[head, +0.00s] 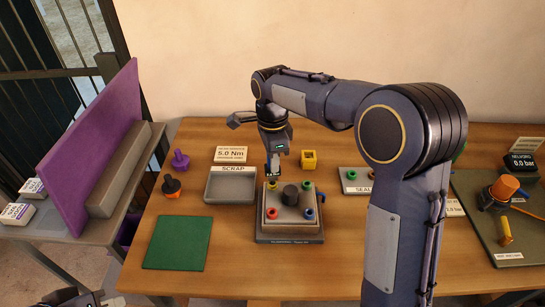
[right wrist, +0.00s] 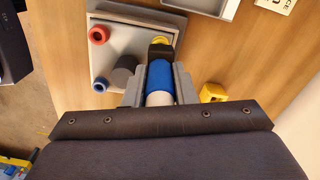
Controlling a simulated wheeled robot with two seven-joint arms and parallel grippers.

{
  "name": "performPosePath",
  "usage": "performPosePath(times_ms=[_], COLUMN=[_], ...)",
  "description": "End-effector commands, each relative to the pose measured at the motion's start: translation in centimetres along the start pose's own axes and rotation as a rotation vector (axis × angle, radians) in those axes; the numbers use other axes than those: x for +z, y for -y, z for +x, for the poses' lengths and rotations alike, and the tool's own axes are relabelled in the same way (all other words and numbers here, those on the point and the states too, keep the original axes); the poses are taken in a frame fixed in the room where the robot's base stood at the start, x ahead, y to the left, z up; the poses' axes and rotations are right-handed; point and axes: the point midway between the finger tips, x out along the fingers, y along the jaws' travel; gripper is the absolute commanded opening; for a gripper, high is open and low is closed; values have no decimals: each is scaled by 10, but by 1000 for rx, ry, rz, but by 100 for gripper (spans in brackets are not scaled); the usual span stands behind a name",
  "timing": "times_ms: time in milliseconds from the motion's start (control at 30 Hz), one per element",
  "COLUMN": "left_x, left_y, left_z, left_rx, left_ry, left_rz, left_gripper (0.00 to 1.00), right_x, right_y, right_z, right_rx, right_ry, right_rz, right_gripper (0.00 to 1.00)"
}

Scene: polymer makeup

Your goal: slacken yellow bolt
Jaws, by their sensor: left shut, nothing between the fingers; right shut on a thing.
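The yellow bolt (head: 273,185) is at the far left corner of a grey fixture plate (head: 264,231). Green (head: 307,186), red (head: 271,213) and blue (head: 310,214) bolts hold the other corners, around a dark round knob (head: 290,195). My right gripper (head: 274,165) points down above the yellow bolt. In the right wrist view it is shut on a blue and white handled tool (right wrist: 160,75), whose dark head is at the yellow bolt (right wrist: 161,40). I cannot tell whether they touch. The green bolt is hidden there. My left gripper (head: 112,301) is at the bottom left edge, partly cut off.
A grey scrap tray (head: 231,200) stands left of the fixture, with a green mat (head: 178,243) nearer. A yellow block (head: 309,159) is behind the fixture. A seal tray (head: 352,187) is to the right, partly behind my arm. Purple (head: 180,160) and black-orange (head: 172,187) pieces stand left.

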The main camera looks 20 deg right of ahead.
Motion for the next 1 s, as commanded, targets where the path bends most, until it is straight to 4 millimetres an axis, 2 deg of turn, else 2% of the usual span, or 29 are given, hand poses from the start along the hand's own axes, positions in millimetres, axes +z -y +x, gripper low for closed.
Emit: performPosePath(times_ms=[233, 567, 800, 1000], left_x=[-3, -3, -6, -6], left_y=[-3, -3, -6, -5], left_z=[-6, -6, -12, -12], left_rx=[0, 0, 0, 0], left_ry=[0, 0, 0, 0], left_rz=[0, 0, 0, 0], left_gripper=[0, 0, 0, 0], right_x=[0, 0, 0, 0], right_y=[0, 0, 0, 0], right_z=[-1, 0, -1, 0], right_rx=[1, 1, 3, 2], right_ry=[-1, -1, 0, 0], right_rz=[-133, -155, -281, -313], right_gripper=[0, 0, 0, 0])
